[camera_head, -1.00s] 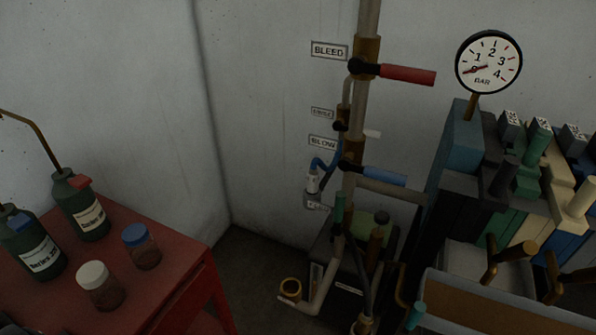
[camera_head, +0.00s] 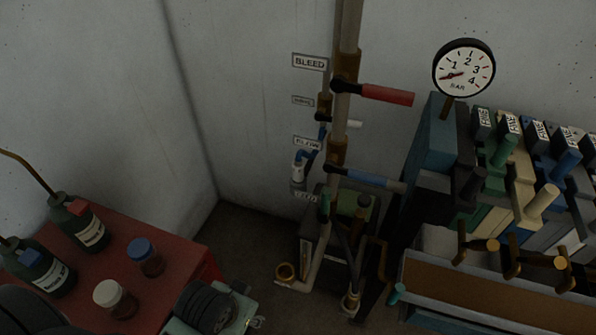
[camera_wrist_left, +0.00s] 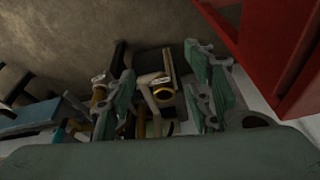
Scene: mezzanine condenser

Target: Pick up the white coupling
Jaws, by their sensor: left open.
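The white coupling (camera_head: 298,172) is a small pale piece on the end of a blue hose (camera_head: 306,155). It sits at a small holder on the back wall, left of the vertical pipe. My left gripper (camera_wrist_left: 162,100) is open in the left wrist view, its two green-grey fingers apart with nothing held between them. In the head view, part of my left arm and gripper (camera_head: 235,312) shows at the bottom edge, well below and left of the coupling. I cannot make out the coupling in the left wrist view. My right gripper is not in view.
A pipe carries a red lever (camera_head: 388,95) and a blue lever (camera_head: 368,178) close to the coupling. A red table (camera_head: 190,262) with bottles and jars is at left. A gauge (camera_head: 464,70) and a valve bank are at right. Wall left of the coupling is clear.

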